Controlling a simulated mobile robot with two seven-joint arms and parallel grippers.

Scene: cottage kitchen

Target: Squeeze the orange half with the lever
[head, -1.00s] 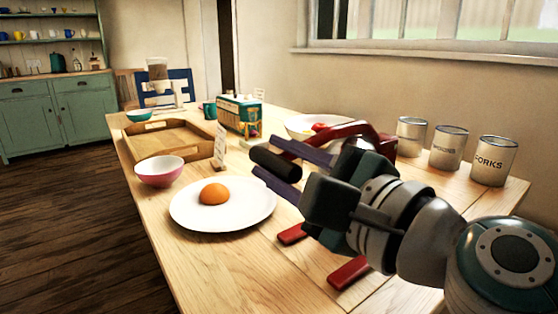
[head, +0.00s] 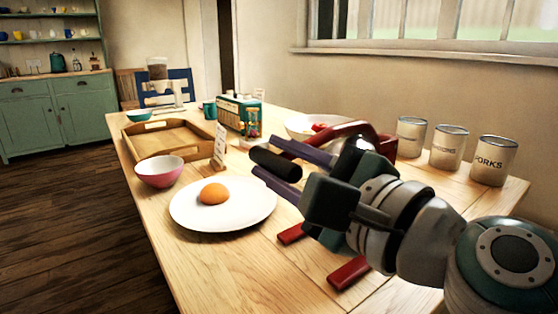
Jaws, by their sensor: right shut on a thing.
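An orange half (head: 213,194) lies dome up on a white plate (head: 190,220) at the middle of the table. To its right stands a red lever press, with its red lever arm (head: 345,130) and red feet (head: 348,272) showing around my right gripper. The black handle (head: 275,164) of the lever lies between the purple fingers of my right gripper (head: 282,168), which is shut on it. The middle of the press is mostly hidden behind my gripper and wrist, so I cannot see what is inside it. My left gripper is not in view.
A pink bowl (head: 159,176), a wooden tray (head: 139,148), a small sign (head: 219,146) and a teal-and-cream box (head: 238,116) stand beyond the plate. A white bowl (head: 299,127) is behind the press. Metal cans (head: 495,161) line the window side. The table's front left is clear.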

